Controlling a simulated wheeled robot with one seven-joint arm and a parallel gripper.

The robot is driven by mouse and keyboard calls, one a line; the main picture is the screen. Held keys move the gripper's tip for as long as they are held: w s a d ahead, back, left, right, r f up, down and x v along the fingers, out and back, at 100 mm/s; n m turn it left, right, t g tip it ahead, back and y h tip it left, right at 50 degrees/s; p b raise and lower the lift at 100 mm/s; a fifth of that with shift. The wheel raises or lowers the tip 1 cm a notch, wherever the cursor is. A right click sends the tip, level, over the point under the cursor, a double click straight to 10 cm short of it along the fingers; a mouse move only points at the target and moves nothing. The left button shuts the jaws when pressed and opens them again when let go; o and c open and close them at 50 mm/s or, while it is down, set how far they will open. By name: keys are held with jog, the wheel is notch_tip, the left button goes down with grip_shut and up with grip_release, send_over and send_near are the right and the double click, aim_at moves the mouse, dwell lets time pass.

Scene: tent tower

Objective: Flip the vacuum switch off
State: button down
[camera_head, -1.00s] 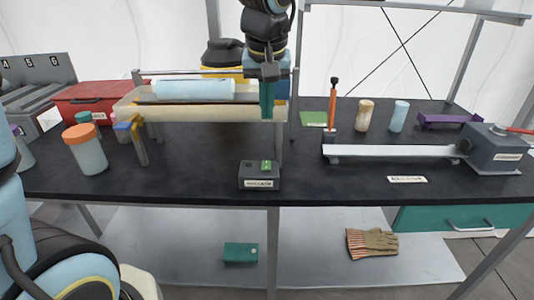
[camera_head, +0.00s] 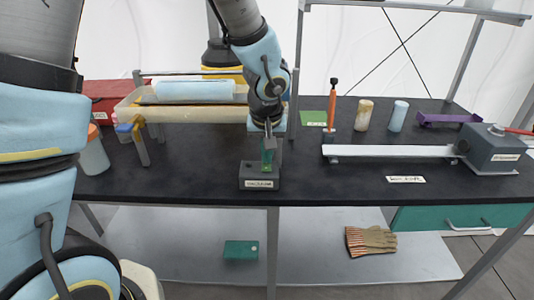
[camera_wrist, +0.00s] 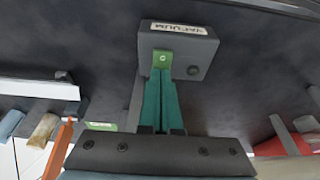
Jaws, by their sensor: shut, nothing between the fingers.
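The vacuum switch is a small dark grey box (camera_head: 260,183) with a white label on its front, standing near the front edge of the black bench. In the wrist view the box (camera_wrist: 196,52) shows its label reading VACUUM upside down. A green rocker (camera_wrist: 163,59) with a light mark sits on its top, beside a small round dark knob (camera_wrist: 193,71). My gripper (camera_head: 266,166) points down over the box with its teal fingers shut and empty. In the wrist view its fingertips (camera_wrist: 161,72) are right at the rocker's edge; I cannot tell whether they touch.
A cream tray (camera_head: 190,113) with a light blue roll stands behind, to the left. An orange-handled tool (camera_head: 332,105) and a white rail (camera_head: 390,151) stand to the right. The bench just right of the box is clear.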

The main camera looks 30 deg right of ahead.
jog(key=shift+w+d+f+b, duration=0.1)
jog(key=shift+f+b, duration=0.35)
jog(key=shift+b, duration=0.25)
jog(key=shift+r, duration=0.2)
jog(key=shift+s+a+b, duration=0.35)
jog(key=shift+s+a, duration=0.1)
jog(key=shift+s, duration=0.35)
